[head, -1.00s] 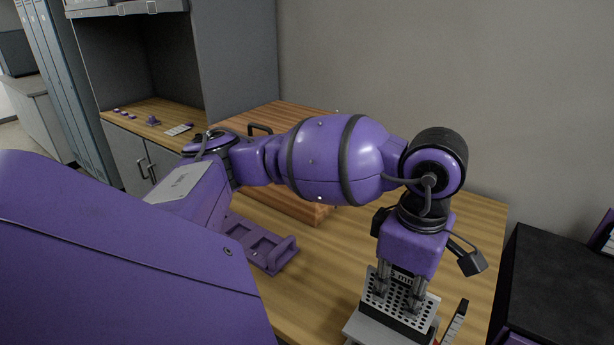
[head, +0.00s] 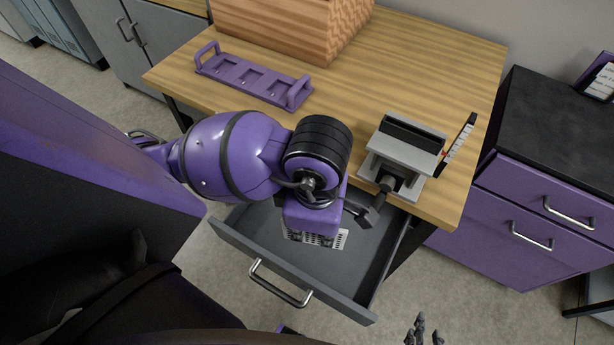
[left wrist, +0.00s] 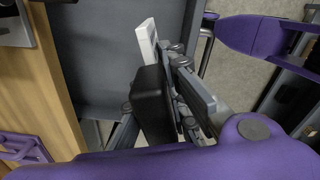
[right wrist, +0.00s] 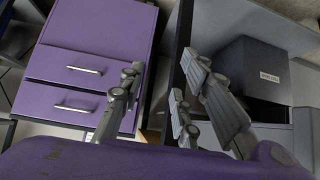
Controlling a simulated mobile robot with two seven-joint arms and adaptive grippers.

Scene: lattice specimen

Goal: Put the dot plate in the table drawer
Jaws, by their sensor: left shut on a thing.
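The dot plate (head: 341,239) is a pale perforated plate, mostly hidden under my left gripper (head: 316,240). My left gripper is shut on it and holds it over the open table drawer (head: 370,252). The plate's pale end also shows in the left wrist view (left wrist: 147,40), beside the gripper's fingers. I cannot tell how far the plate is above the drawer floor. The drawer is grey with a metal handle (head: 280,286) and looks otherwise empty. My right gripper (head: 425,332) is at the bottom edge of the head view. Its fingers stand apart and empty in the right wrist view (right wrist: 165,95).
A grey vise-like stand (head: 408,150) sits at the table's (head: 430,60) front right, above the drawer. A purple rack (head: 250,82) and a wooden block (head: 290,25) stand further back. A purple cabinet (head: 540,205) is to the right.

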